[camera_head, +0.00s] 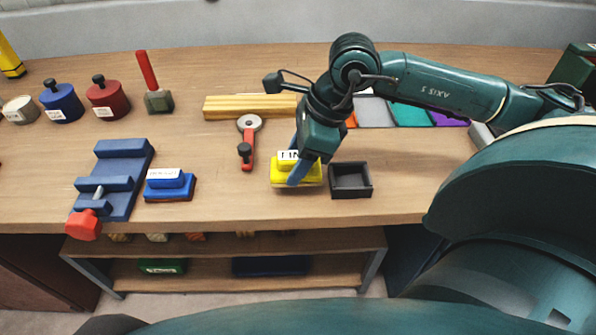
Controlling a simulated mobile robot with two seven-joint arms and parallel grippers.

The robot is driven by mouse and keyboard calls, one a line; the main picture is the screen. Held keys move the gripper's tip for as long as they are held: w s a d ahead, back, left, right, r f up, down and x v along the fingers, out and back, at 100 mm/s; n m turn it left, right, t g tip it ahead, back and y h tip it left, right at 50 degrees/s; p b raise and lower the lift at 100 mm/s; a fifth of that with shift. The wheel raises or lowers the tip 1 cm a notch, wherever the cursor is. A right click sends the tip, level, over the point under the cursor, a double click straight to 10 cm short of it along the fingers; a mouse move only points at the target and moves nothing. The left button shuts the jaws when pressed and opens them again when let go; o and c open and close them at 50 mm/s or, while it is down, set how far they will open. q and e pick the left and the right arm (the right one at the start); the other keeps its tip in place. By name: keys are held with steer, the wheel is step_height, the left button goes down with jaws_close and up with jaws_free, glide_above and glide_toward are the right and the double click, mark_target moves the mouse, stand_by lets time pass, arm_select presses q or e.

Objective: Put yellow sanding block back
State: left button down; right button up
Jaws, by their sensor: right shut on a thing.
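The yellow sanding block (283,178) has a white label on its upper part and is on or just above the wooden bench, left of a small dark open tray (350,193). My right gripper (300,170) reaches down from above and is shut on the yellow block. Its hand hides part of the block's right side. I cannot tell whether the block touches the bench. A blue sanding block (170,185) with a white label sits farther left. My left gripper is not in view.
A blue vise (117,170) with a red knob stands at the left. A red-handled tool (247,145) lies behind the yellow block, with wooden strips (243,106) beyond it. Colored sheets (410,112) lie at the back right. Jars (108,97) stand at the back left.

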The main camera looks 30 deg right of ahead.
steer(key=shift+f, duration=1.9)
steer(key=shift+f, duration=0.1)
steer(key=shift+f+b, duration=0.15)
steer(key=shift+b, duration=0.2)
steer(key=o, duration=0.9)
steer(key=shift+o, duration=0.2)
steer(key=shift+d+r+p, duration=0.15)
steer(key=shift+r+p, duration=0.25)
steer(key=shift+r, duration=0.2)
steer(key=v, duration=1.1)
steer(key=shift+r, duration=0.2)
